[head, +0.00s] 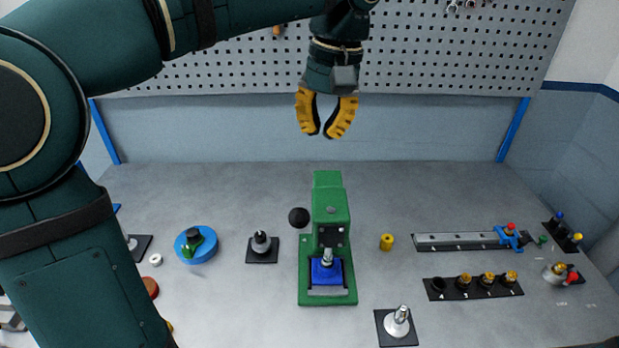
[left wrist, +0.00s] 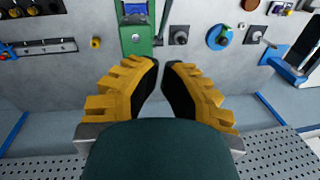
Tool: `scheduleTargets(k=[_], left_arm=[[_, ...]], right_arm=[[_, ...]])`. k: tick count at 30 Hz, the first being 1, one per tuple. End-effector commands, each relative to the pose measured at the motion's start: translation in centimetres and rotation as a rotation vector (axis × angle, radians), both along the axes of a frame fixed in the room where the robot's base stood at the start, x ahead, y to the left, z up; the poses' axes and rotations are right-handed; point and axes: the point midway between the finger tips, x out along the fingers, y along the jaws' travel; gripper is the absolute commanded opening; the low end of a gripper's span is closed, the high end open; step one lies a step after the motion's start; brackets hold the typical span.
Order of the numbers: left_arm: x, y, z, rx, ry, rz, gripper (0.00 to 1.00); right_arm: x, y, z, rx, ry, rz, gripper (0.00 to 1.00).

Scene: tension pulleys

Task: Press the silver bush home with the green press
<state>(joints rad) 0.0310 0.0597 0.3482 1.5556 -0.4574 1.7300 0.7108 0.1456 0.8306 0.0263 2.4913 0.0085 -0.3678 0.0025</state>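The green press (head: 331,205) stands mid-table; its upper part shows in the left wrist view (left wrist: 136,40). A blue block (head: 320,275) sits on its base under the head. A small silver piece (head: 327,257) stands upright at the block; I cannot tell whether it is the silver bush or the press's ram, nor how deep it sits. A black ball knob (head: 298,217) is at the press's left side. My left gripper (head: 322,134) hangs above and behind the press, touching nothing. Its yellow fingertips are close together with nothing between them. My right gripper is out of view.
Left of the press are a silver-topped part on a black pad (head: 261,244) and a blue round holder (head: 197,244). To the right are a yellow bush (head: 387,242), a rail (head: 460,241) and a black rack (head: 473,287). A silver part (head: 397,322) stands front right. A pegboard rises behind.

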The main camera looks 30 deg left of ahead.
Motion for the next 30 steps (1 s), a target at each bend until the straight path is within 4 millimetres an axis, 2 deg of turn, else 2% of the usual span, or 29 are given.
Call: scheduleTargets(k=[4, 8, 21, 25, 30], left_arm=[[-0.1, 0.1, -0.5, 0.003, 0.002, 0.003, 0.0], [-0.2, 0.4, -2.1, 0.003, 0.004, 0.003, 0.0], [-0.7, 1.4, -10.4, 0.002, 0.005, 0.004, 0.0], [-2.2, 0.9, -11.6, 0.002, 0.003, 0.001, 0.0], [-3.1, 0.6, -12.5, 0.001, 0.002, 0.002, 0.0]], right_arm=[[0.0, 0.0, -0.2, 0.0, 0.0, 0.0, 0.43], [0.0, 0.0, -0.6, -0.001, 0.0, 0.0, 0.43], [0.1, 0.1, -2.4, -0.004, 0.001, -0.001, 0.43], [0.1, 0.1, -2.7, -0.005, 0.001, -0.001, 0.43], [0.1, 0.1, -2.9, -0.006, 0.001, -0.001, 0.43]])
